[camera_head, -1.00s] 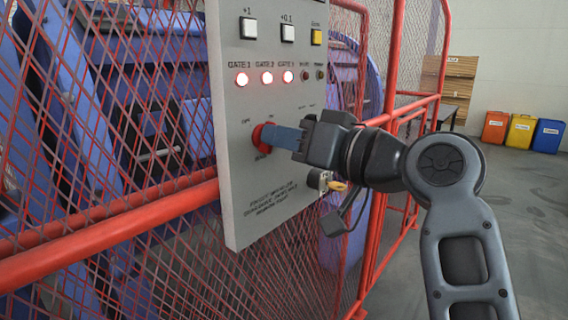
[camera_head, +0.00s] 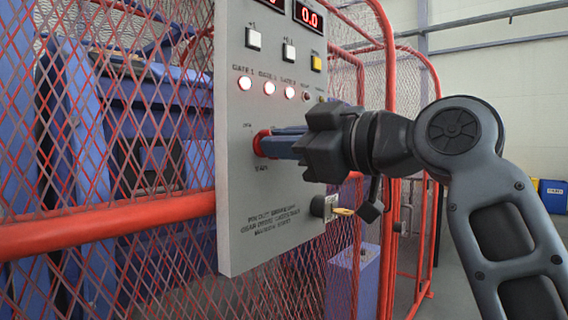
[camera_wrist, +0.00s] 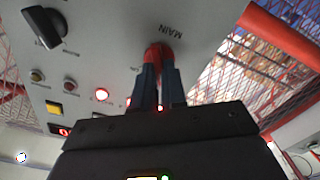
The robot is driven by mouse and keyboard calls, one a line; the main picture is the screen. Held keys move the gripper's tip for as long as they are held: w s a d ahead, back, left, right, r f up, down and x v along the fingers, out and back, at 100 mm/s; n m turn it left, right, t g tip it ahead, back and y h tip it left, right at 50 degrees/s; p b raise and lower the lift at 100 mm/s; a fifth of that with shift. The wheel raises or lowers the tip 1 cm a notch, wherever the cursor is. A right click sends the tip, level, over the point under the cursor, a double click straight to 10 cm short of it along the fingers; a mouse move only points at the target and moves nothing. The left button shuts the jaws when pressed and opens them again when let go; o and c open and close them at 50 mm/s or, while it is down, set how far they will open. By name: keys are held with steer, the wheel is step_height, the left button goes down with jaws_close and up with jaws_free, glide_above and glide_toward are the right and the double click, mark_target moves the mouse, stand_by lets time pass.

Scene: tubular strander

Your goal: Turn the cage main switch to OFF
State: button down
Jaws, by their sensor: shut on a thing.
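The grey control panel (camera_head: 240,215) stands in front of the red mesh guard. Its red main switch (camera_head: 258,143) sits below the row of gate lamps, and my gripper (camera_head: 268,143) is shut on it from the right. In the wrist view the red switch (camera_wrist: 158,52) shows between the two blue fingertips (camera_wrist: 158,68), under the word MAIN. The fingers hide most of the switch and part of its labels, so I cannot read which position it points to.
Three gate lamps (camera_head: 269,88) glow red above the switch. A black knob (camera_wrist: 44,27) shows in the wrist view. Red rails (camera_head: 110,228) and mesh flank the panel. Blue and yellow bins (camera_head: 553,195) stand far right.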

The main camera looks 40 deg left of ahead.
steer(key=shift+f+n+b, duration=0.1)
steer(key=shift+n+b, duration=0.75)
steer(key=shift+n, duration=0.35)
steer(key=c, duration=1.2)
jaws_free()
steer(key=shift+s+d, duration=0.2)
steer(key=shift+d, duration=1.75)
steer(key=shift+s+d, duration=0.15)
steer(key=shift+d, duration=1.8)
